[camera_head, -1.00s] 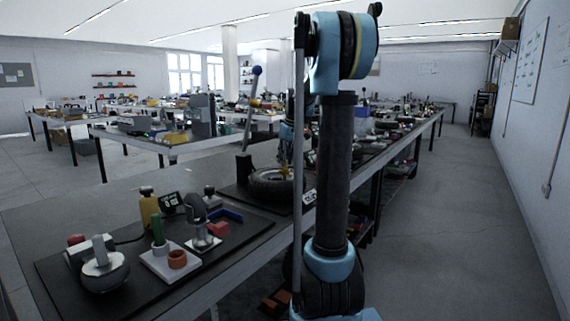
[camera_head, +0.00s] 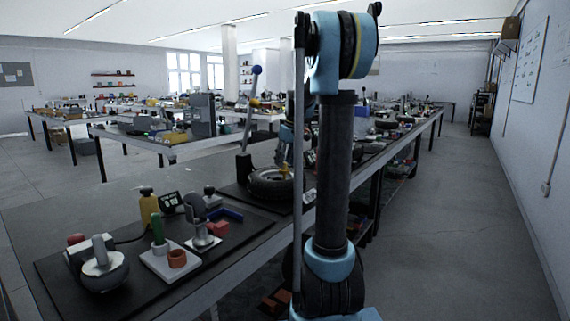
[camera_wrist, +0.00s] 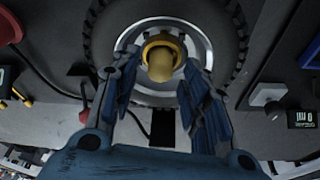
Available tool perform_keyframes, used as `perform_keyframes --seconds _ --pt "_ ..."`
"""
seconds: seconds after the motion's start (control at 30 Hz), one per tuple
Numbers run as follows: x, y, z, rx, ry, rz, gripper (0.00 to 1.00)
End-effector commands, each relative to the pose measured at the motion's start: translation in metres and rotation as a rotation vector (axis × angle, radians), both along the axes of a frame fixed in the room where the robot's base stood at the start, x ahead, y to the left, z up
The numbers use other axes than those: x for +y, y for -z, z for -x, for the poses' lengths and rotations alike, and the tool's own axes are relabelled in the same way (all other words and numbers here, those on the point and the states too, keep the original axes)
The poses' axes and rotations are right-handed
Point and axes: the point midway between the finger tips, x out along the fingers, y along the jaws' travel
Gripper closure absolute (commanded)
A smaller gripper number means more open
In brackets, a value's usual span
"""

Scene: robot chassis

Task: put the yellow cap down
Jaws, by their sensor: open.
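The yellow cap (camera_wrist: 162,62) sits at the centre of the wheel's metal hub (camera_wrist: 205,48) in the wrist view. In the head view, the black-tyred wheel (camera_head: 268,188) lies flat on the bench, with a bit of yellow at its middle. My gripper (camera_wrist: 158,75) is open, its blue fingers spread to the left and right of the cap. Dark gaps show between the fingers and the cap. I cannot tell how high the fingertips are above the hub.
A lever with a blue ball (camera_head: 257,70) stands behind the wheel. A dark mat (camera_head: 215,262) at the front left holds a yellow bottle (camera_head: 149,210), a green peg (camera_head: 158,229) and other parts. In the wrist view a small box (camera_wrist: 302,115) lies right of the wheel.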

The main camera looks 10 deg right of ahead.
Motion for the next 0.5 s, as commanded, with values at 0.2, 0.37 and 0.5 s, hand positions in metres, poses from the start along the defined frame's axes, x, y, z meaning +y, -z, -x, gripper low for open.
perform_keyframes --seconds 0.2,0.37,0.5 --pt "-0.005 -0.033 0.008 0.000 0.000 0.000 0.58" --pt "-0.009 -0.062 0.015 0.000 0.000 0.000 0.58" --pt "-0.012 -0.085 0.020 0.000 0.001 0.000 0.58"
